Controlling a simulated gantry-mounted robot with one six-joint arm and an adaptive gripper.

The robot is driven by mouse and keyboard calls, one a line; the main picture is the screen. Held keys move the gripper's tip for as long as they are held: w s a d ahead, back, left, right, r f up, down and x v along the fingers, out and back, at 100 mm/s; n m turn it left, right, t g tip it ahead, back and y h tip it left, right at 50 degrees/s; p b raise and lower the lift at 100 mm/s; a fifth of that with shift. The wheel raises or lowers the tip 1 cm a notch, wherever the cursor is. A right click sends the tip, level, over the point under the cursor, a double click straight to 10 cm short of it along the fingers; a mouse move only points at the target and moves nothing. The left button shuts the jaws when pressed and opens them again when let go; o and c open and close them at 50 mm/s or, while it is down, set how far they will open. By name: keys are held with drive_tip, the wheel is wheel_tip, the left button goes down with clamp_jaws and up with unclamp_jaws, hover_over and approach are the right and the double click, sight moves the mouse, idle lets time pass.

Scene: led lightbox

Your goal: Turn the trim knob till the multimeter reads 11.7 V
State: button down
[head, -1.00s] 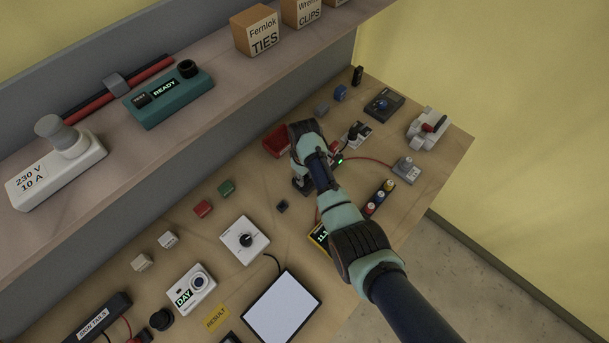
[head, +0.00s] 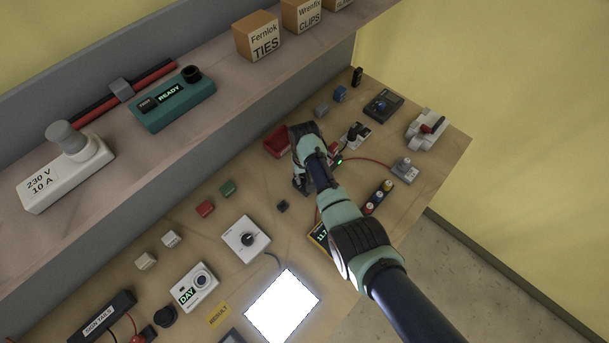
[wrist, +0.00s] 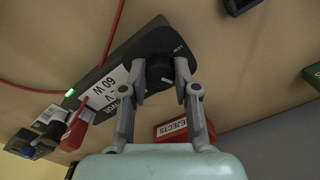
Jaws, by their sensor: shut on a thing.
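My gripper (wrist: 161,90) is shut on the black trim knob (wrist: 161,68) of a dark power supply (wrist: 122,65) in the wrist view. A white label on the supply reads "60 W", and a green light glows on it. In the head view my arm hides the knob and most of the supply. The yellow multimeter (head: 317,236) is partly hidden behind my arm; its lit display shows only its first digits, which look like "11", and the rest of the reading is covered.
The light panel (head: 282,307) glows white at the front. A white dimmer box (head: 245,239) stands behind it. A red rejects bin (wrist: 184,130) lies close beside my gripper. A red cable (head: 368,161) runs right to a grey terminal block (head: 405,170).

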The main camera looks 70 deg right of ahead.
sight(304, 178)
drive_tip(key=shift+m, duration=0.5)
drive_tip(key=c, duration=0.9)
unclamp_jaws()
drive_tip(key=shift+o, duration=0.2)
wheel_tip(304, 178, up, 12)
